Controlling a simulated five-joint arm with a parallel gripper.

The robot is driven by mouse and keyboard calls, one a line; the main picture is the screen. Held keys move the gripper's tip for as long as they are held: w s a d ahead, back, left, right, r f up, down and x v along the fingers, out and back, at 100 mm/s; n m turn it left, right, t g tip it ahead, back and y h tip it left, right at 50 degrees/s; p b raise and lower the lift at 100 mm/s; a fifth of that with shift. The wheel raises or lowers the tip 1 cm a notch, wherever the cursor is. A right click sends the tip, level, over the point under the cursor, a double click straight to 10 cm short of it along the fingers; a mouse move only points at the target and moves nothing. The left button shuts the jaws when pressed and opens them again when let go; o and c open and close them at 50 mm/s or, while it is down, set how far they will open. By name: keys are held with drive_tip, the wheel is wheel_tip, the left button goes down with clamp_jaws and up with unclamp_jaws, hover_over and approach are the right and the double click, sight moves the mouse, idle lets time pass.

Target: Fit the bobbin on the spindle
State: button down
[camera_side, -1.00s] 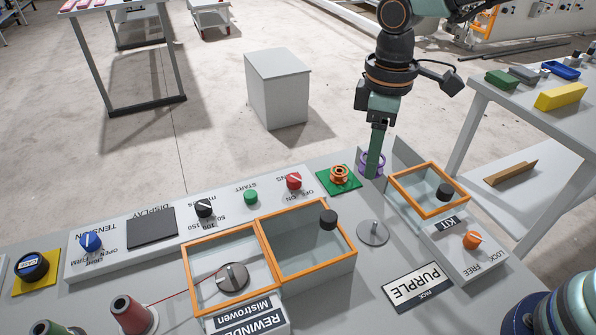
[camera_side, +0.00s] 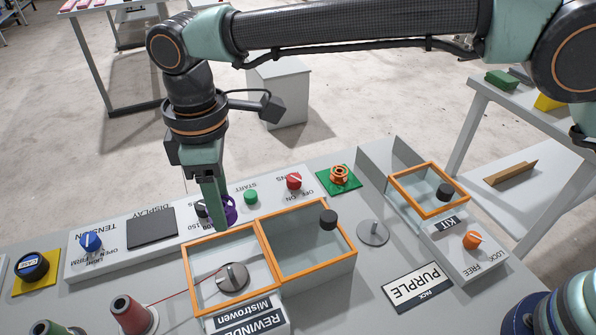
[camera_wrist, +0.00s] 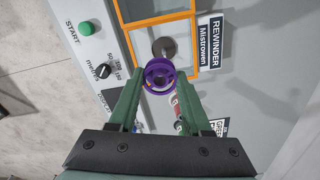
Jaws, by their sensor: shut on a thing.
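My gripper (camera_side: 221,213) is shut on a purple bobbin (camera_side: 231,209), held in the air above the rear edge of the rewinder. In the wrist view the bobbin (camera_wrist: 147,76) sits between both fingertips, with its hole facing the camera. The spindle (camera_side: 233,278) is a grey disc with a raised centre, inside the left orange frame of the rewinder. The bobbin is above and behind it in the side view, clearly apart. In the wrist view the spindle (camera_wrist: 163,47) shows just beyond the bobbin, which may hide part of it.
An orange frame with a black knob (camera_side: 328,218) lies right of the spindle. A red thread runs from a red cone (camera_side: 131,314) towards the spindle. An orange bobbin (camera_side: 339,174) sits on a green mat. A grey disc with a pin (camera_side: 373,233) stands near the kit box (camera_side: 430,190).

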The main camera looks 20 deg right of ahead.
sight(229, 268)
drive_tip(key=shift+s+a+f, duration=0.15)
drive_tip(key=shift+s+a, duration=0.15)
drive_tip(key=shift+a, duration=0.4)
wheel_tip(229, 268, down, 4)
drive_tip(key=shift+r, duration=0.2)
drive_tip(key=shift+f, duration=0.7)
drive_tip(key=shift+f, duration=2.85)
drive_tip(key=shift+f, duration=2.05)
drive_tip(key=shift+c, duration=1.3)
unclamp_jaws()
